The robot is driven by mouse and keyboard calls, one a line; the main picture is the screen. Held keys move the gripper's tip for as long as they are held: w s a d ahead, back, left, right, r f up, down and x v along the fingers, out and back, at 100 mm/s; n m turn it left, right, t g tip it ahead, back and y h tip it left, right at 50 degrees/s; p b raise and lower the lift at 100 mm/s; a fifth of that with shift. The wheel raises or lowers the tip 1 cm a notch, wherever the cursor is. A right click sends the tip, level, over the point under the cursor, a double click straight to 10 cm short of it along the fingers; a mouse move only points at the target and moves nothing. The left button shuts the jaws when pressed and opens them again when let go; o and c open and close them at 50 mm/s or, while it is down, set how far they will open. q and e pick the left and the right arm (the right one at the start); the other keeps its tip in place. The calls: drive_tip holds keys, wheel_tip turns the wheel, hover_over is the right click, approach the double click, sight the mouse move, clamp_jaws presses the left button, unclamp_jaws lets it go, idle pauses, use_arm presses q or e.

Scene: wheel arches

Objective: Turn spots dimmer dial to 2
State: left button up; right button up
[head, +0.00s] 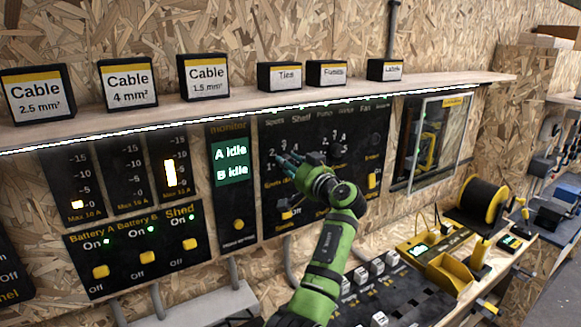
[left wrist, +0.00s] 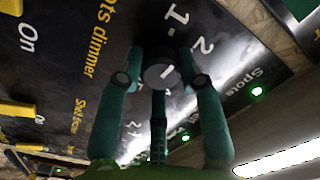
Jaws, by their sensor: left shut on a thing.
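The spots dimmer dial (left wrist: 158,76) is a small dark round knob on the black panel. In the left wrist view the numbers 1 and 2 are printed beside it, and a short white mark shows on its face. I cannot tell exactly which number the mark meets. My left gripper (head: 283,160) is at the panel below the "Spots" label, with its teal fingers around the dial and shut on it. In the left wrist view the fingers of my left gripper (left wrist: 160,88) come up from below. In the head view the gripper largely hides the dial.
A monitor (head: 231,163) reading "A Idle" and "B Idle" is left of the gripper. A shelf (head: 235,103) with labelled boxes runs above the panel. A yellow switch (head: 372,180) is to the right. A bench with a cable spool (head: 482,203) stands lower right.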

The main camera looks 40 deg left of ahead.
use_arm(q)
drive_tip(key=shift+r+m+p, duration=0.15)
drive_tip(key=shift+m+p, duration=0.25)
drive_tip(key=shift+m, duration=1.35)
drive_tip(key=shift+r+m+p, duration=0.1)
drive_tip(key=shift+m+p, duration=0.25)
drive_tip(key=shift+m, duration=1.4)
drive_tip(key=o, duration=1.1)
drive_tip(key=shift+w, duration=0.1)
drive_tip(key=shift+o, duration=0.2)
drive_tip(key=shift+f, duration=0.15)
